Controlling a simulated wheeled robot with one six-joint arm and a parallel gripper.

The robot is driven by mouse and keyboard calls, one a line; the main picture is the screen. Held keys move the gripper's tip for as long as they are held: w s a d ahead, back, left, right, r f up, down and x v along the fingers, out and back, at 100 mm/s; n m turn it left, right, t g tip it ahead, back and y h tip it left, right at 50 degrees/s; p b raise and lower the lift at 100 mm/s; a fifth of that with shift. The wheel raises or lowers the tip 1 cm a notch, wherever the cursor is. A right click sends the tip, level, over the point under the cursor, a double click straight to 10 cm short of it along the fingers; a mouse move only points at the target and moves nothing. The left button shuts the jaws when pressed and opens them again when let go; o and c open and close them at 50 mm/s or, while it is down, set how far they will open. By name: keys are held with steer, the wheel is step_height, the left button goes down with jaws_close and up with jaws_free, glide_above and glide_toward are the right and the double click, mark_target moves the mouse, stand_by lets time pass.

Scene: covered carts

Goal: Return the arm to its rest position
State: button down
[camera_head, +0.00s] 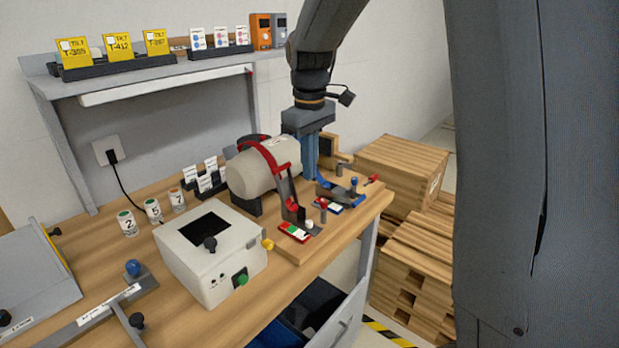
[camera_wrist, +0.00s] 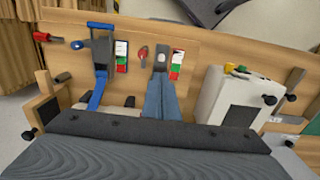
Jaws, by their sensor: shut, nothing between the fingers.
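My gripper (camera_head: 311,175) points down beside the light grey cylinder (camera_head: 250,175) on the bench, with its blue-grey fingers together and nothing between them. In the wrist view the closed fingers (camera_wrist: 162,85) reach up from the dark gripper body, over the wooden board. The arm rises from the gripper to the top of the head view. I cannot tell whether the fingers touch anything.
A white box (camera_head: 210,255) with a dark screen stands left of the board (camera_head: 340,225). Red-and-green plates (camera_head: 295,232) lie on the board. A shelf (camera_head: 150,80) with yellow cards is behind. Wooden crates (camera_head: 405,165) stand right of the bench. An open drawer (camera_head: 345,325) juts out in front.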

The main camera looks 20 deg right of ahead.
stand_by(0.3)
steer(key=s+f+m, duration=0.3)
steer(key=s+f, duration=0.2)
steer(key=s, duration=0.4)
steer(key=s+f+m+t, duration=0.1)
steer(key=s+f+m, duration=0.2)
steer(key=s+f, duration=0.3)
steer(key=s, duration=0.4)
steer(key=shift+s+m, duration=0.25)
steer(key=shift+m, duration=0.15)
steer(key=shift+w+d, duration=0.1)
